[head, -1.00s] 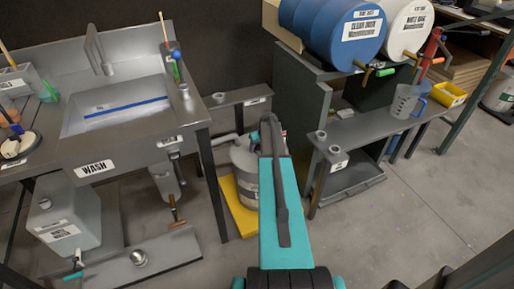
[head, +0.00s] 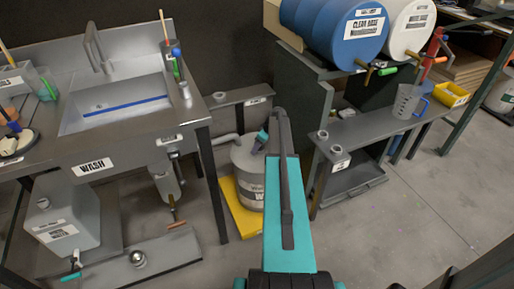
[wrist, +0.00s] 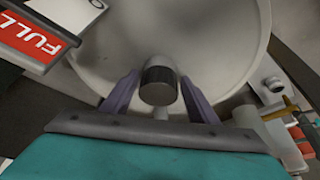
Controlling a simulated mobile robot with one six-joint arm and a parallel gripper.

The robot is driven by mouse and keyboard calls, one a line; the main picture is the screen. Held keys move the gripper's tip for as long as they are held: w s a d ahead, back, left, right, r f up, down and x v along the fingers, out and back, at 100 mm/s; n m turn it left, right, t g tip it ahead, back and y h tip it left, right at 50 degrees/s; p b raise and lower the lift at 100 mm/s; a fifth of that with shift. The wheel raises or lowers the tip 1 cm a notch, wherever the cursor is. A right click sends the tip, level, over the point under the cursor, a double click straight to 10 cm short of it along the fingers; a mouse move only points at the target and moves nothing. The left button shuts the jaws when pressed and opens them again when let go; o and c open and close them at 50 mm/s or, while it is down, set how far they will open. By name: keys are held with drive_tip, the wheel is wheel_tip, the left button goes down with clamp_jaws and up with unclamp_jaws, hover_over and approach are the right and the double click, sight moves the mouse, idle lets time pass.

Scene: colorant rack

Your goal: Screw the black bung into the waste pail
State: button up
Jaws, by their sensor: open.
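The waste pail (head: 247,178) is a pale grey drum with a label, standing low between the sink and the right-hand bench. Its round top (wrist: 235,45) fills much of the wrist view. A short dark, ribbed cylinder with a grey end, apparently the bung (wrist: 160,82), stands over the pail's top between my fingers. I cannot tell whether it is seated in an opening. My gripper (wrist: 160,80) is open, one purple finger on each side of the cylinder, with gaps visible. In the head view my teal arm covers part of the pail, and the bung cannot be made out.
The pail stands on a yellow base (head: 236,214). A red FULL sign (wrist: 32,38) lies at the wrist view's upper left. The right-hand bench (head: 350,138) and the sink stand (head: 192,117) flank the pail. Floor at the right is clear.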

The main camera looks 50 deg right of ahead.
drive_tip(key=shift+s+d+f, duration=0.1)
drive_tip(key=shift+s+f, duration=0.25)
drive_tip(key=shift+s, duration=0.05)
drive_tip(key=shift+c, duration=0.3)
drive_tip(key=c, duration=0.9)
